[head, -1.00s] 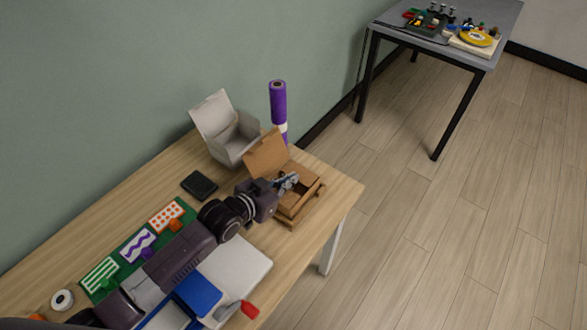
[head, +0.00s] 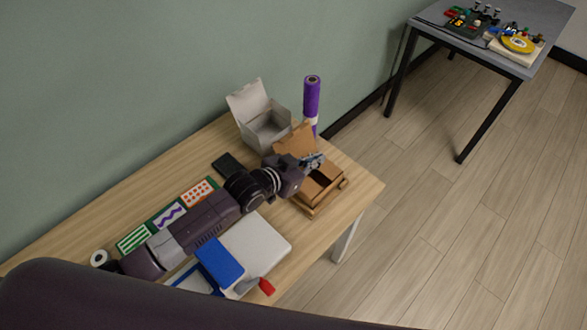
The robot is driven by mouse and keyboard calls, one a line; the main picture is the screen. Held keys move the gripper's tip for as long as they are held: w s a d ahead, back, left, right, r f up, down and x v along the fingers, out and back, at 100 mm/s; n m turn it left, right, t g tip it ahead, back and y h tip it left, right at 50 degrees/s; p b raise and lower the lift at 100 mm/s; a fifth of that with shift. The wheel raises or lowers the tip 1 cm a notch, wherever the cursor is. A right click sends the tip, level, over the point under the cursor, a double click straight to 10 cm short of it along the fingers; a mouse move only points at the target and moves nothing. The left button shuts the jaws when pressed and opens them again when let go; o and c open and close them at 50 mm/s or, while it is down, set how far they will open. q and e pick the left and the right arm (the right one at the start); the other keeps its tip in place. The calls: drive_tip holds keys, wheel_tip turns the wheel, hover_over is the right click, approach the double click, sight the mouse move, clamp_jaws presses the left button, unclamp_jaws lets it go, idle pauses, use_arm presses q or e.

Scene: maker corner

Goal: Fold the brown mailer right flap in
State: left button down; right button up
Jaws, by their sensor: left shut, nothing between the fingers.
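The brown mailer (head: 326,192) is a small open cardboard box near the right end of the wooden table. Its lid (head: 296,140) stands up at the back. A flap appears to stick out low at the front right side, but the box is small and partly covered by my gripper. My left gripper (head: 319,160) reaches in from the left, with its fingers over the mailer's opening, shut and empty. I cannot tell whether the fingers touch a flap. My right gripper is out of view.
A grey open box (head: 266,128) and a purple roll (head: 311,100) stand behind the mailer. A black flat item (head: 228,164), pattern cards, a white box (head: 262,245), a blue item (head: 220,262) and a red-tipped tool (head: 266,286) lie on the table. The floor at right is clear.

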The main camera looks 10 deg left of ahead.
use_arm(q)
drive_tip(key=shift+s+a+b, duration=0.3)
drive_tip(key=shift+s, duration=0.2)
drive_tip(key=shift+s+a+b, duration=0.3)
drive_tip(key=shift+s, duration=0.2)
drive_tip(key=b+v, duration=0.1)
drive_tip(key=v, duration=0.7)
drive_tip(key=shift+f, duration=0.45)
